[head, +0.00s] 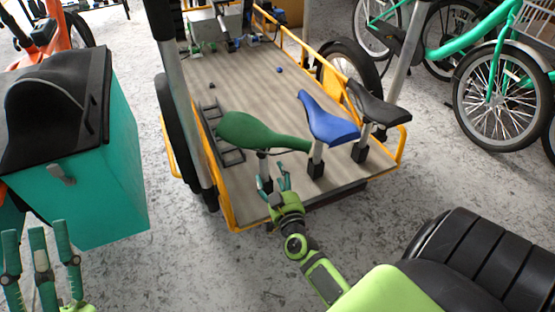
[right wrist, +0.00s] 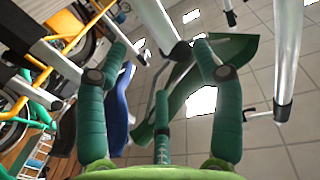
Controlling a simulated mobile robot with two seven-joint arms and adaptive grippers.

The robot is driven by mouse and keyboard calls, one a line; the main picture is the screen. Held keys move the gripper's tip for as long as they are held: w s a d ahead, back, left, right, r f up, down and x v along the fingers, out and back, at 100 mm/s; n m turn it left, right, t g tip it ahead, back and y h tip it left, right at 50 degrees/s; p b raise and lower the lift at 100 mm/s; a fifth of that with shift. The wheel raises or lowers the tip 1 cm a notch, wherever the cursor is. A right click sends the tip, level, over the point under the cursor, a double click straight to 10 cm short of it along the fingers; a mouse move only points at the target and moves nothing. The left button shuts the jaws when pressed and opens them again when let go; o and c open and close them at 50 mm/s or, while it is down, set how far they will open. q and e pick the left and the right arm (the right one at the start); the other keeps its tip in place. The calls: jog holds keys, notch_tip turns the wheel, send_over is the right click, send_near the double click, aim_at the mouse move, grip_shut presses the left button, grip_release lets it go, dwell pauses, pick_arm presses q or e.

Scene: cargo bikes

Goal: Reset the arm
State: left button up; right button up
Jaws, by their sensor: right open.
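My right gripper (head: 282,180) is open at the front edge of the cargo bike's bed, just below the green saddle (head: 255,132). In the right wrist view its green fingers (right wrist: 165,75) are spread, and the green saddle (right wrist: 233,46) and a pale post (right wrist: 150,22) show between them. I cannot tell whether the fingers touch the post. My left gripper (head: 40,265) is at the lower left, its fingers apart and empty, in front of a teal box (head: 85,185).
The wooden cargo bed (head: 245,85) has a yellow rail. A blue saddle (head: 327,120) and a black saddle (head: 378,103) stand on posts right of the green one. A teal bike (head: 475,45) stands at upper right. Grey floor (head: 190,270) is clear between my grippers.

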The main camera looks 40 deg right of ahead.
jog(key=shift+v, duration=1.8)
jog(key=shift+r, duration=0.15)
